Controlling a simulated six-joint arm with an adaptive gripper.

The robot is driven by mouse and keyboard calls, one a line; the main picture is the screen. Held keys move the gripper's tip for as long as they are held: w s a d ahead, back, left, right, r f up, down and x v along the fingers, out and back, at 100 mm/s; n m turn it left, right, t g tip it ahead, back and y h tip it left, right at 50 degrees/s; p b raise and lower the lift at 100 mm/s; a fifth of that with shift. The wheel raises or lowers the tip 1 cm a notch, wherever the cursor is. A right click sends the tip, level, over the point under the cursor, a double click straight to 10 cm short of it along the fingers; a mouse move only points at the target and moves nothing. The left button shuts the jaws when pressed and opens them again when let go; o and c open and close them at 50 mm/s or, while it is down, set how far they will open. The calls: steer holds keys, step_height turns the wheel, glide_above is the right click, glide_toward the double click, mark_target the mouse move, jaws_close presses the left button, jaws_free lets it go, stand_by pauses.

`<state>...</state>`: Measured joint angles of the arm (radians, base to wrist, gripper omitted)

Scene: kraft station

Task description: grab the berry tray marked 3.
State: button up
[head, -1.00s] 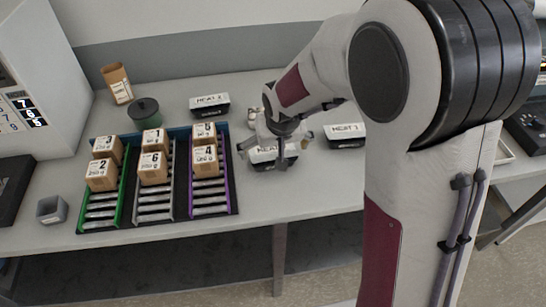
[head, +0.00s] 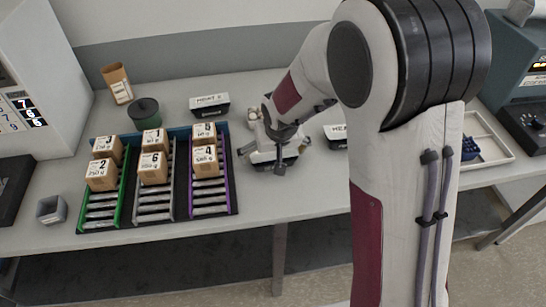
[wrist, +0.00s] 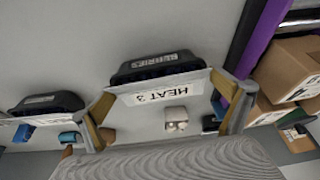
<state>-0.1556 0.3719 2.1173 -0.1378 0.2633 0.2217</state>
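A black tray with a white top marked HEAT 3 (wrist: 165,93) and a side label reading BERRIES lies below my gripper (wrist: 165,112) in the wrist view. The fingers stand apart, one at each end of the tray; I cannot tell if they touch it. In the head view my gripper (head: 270,153) points down over this tray (head: 262,157), which it partly hides, right of the rack. A similar tray (head: 210,104) stands behind, and another (head: 335,131) is partly behind my arm. Their numbers are hard to read. A neighbouring tray (wrist: 48,102) shows at left in the wrist view.
A rack (head: 184,205) with green, grey and purple lanes holds several numbered brown boxes (head: 153,168), close to the left of the gripper. A green pot (head: 144,111), a brown container (head: 117,84) and a grey cup (head: 51,209) stand around it.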

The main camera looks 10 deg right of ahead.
steer(key=c, duration=1)
steer(key=shift+c, duration=0.2)
steer(key=shift+r, duration=0.2)
steer(key=shift+r, duration=4.85)
